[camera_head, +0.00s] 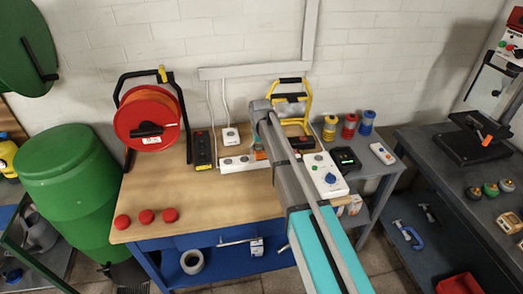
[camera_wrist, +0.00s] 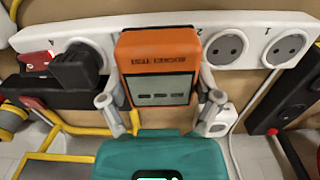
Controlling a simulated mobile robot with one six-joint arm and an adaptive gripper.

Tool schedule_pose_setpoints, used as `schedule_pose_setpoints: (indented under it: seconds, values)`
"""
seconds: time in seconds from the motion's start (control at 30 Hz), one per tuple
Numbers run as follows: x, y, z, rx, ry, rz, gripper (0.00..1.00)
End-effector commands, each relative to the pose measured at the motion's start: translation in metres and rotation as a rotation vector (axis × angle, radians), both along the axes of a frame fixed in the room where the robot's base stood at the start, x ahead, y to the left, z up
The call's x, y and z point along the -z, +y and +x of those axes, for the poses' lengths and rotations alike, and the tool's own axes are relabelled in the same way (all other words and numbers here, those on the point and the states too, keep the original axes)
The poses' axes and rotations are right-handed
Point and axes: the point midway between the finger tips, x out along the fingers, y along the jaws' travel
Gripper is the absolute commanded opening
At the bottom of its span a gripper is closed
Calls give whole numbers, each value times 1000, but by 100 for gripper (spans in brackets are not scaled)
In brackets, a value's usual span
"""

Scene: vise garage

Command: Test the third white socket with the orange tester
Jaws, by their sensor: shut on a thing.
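The white socket strip (camera_head: 232,164) lies on the workbench near the wall; it also spans the top of the wrist view (camera_wrist: 199,28). In the wrist view, two bare round sockets show right of the tester, and a black plug (camera_wrist: 77,68) fills one left of it. My gripper (camera_wrist: 160,98) is shut on the orange tester (camera_wrist: 157,47), one finger on each side. The tester covers the strip between the plug and the bare sockets. Its grey screen shows short dashes. Its underside is hidden, so I cannot tell whether it is seated. In the head view it is a small orange patch (camera_head: 259,153).
A red cable reel (camera_head: 148,120) and three red knobs (camera_head: 146,217) are on the bench's left side. A black box (camera_head: 202,150) stands left of the strip. A yellow stand (camera_head: 305,98) and a white box with a blue knob (camera_head: 325,175) are on its right. The bench's front middle is clear.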

Motion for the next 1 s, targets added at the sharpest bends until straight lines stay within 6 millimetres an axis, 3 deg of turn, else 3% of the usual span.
schedule_pose_setpoints:
  seconds: [1.0]
  values:
    - [7,0,0,0,0,0,21]
